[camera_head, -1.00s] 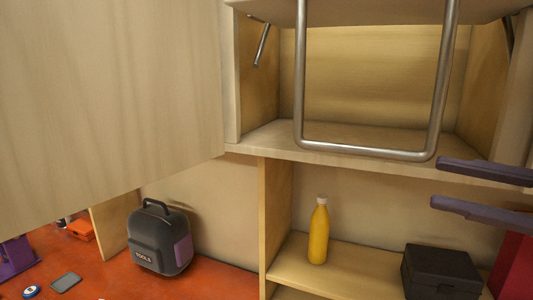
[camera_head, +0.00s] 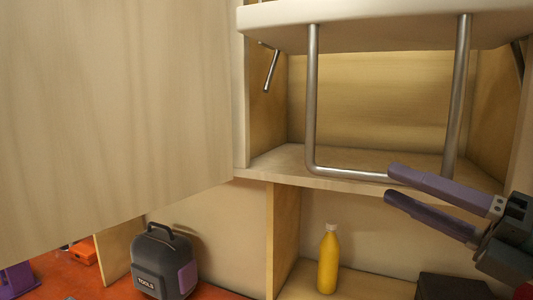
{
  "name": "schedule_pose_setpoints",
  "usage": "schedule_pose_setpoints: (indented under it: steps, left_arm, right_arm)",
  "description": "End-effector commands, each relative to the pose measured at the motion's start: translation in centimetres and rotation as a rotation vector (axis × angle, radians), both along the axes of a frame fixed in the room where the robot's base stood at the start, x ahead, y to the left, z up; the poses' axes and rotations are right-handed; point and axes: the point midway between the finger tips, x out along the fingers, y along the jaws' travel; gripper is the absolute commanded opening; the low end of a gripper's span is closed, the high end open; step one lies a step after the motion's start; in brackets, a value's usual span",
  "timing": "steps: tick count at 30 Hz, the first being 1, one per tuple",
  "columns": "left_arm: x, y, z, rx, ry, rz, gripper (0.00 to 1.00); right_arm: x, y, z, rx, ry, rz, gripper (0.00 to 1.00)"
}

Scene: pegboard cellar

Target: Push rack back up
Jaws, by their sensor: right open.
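The rack is a pale board (camera_head: 390,28) at the top of the open cupboard with a U-shaped metal bar (camera_head: 312,100) hanging from it. The bar's lower crosspiece lies low across the cupboard opening. My right gripper (camera_head: 388,183) comes in from the right, with two purple fingers apart and empty between them as far as I can see. Its upper finger overlaps the right part of the crosspiece and hides the lower right corner. I cannot tell whether it touches the bar. My left gripper is not in view.
A large pale wooden door panel (camera_head: 110,100) fills the left. Below the cupboard stand a yellow bottle (camera_head: 328,263) and a black box (camera_head: 450,288) on a shelf. A dark tool bag (camera_head: 162,265) sits on the orange surface at lower left.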

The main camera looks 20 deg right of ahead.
Motion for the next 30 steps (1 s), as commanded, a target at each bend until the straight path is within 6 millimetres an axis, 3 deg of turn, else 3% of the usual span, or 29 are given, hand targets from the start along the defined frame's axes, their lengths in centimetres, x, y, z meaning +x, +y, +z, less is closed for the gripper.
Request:
schedule_pose_setpoints:
  steps: [1, 9, 20, 30]
  left_arm:
    - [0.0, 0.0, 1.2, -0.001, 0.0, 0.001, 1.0]
    - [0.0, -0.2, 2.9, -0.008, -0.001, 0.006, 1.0]
    - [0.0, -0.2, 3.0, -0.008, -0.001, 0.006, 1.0]
    - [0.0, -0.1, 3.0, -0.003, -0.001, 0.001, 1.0]
  right_arm:
    - [0.9, 0.3, 0.9, 0.001, -0.003, 0.0, 0.47]
    - [4.0, 1.4, 1.2, 0.002, 0.0, 0.0, 0.47]
    - [4.5, 1.7, 1.0, 0.002, 0.002, 0.001, 0.47]
    - [4.5, 1.7, 1.0, 0.002, 0.001, 0.001, 0.11]
